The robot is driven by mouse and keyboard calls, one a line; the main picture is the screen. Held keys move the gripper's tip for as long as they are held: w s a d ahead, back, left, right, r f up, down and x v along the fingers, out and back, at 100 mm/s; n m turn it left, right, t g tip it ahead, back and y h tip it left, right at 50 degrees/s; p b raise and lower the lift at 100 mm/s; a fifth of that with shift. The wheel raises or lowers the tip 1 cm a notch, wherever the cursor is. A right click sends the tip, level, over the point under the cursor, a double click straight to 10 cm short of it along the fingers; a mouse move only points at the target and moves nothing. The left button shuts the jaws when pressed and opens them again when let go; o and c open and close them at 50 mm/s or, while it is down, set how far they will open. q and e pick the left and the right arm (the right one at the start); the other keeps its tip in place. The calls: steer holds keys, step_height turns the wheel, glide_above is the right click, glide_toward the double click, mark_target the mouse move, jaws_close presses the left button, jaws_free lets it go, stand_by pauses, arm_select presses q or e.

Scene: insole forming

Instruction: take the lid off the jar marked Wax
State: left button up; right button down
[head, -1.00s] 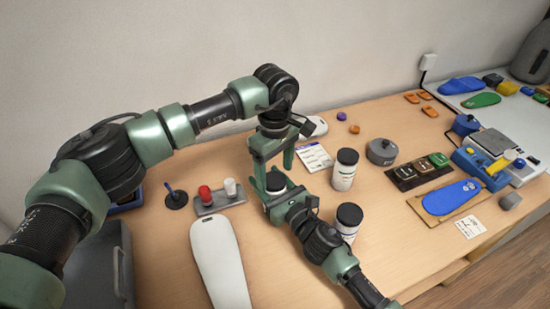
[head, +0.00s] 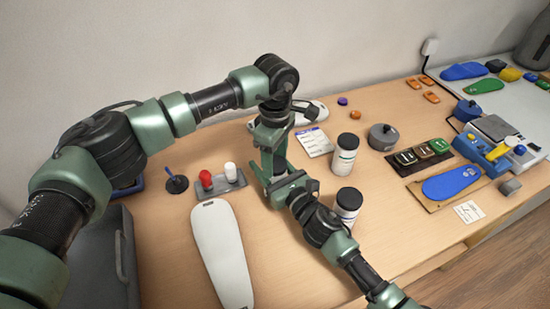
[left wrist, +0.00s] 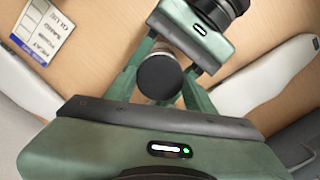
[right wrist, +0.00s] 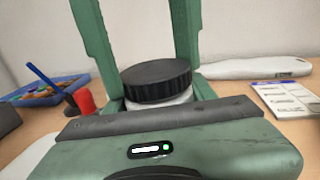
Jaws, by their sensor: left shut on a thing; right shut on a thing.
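A white jar (right wrist: 160,103) with a ribbed black lid (right wrist: 157,80) stands between my two grippers. The lid shows from above in the left wrist view (left wrist: 160,76); no clear gap shows under it. The jar's label is hidden, so I cannot read its mark. My left gripper (head: 270,180) reaches down from above and is shut on the lid. My right gripper (head: 285,191) comes in from the right and is shut on the jar body. In the head view the grippers hide the jar.
Two more black-lidded white jars, a far one (head: 344,157) and a near one (head: 347,208), stand right of the grippers. A white insole form (head: 221,255) lies left. A stand with red and white knobs (head: 229,184) is behind it. A card (head: 314,142) lies behind the grippers.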

arm_select(q)
steer(key=n, duration=0.6)
steer(key=shift+w+r, duration=0.1)
steer(key=shift+w, duration=0.05)
arm_select(e)
steer(key=shift+s+a, duration=0.1)
steer(key=shift+a, duration=0.05)
arm_select(q)
steer(key=n, duration=1.4)
steer(key=shift+r, duration=0.15)
steer(key=shift+r, duration=0.95)
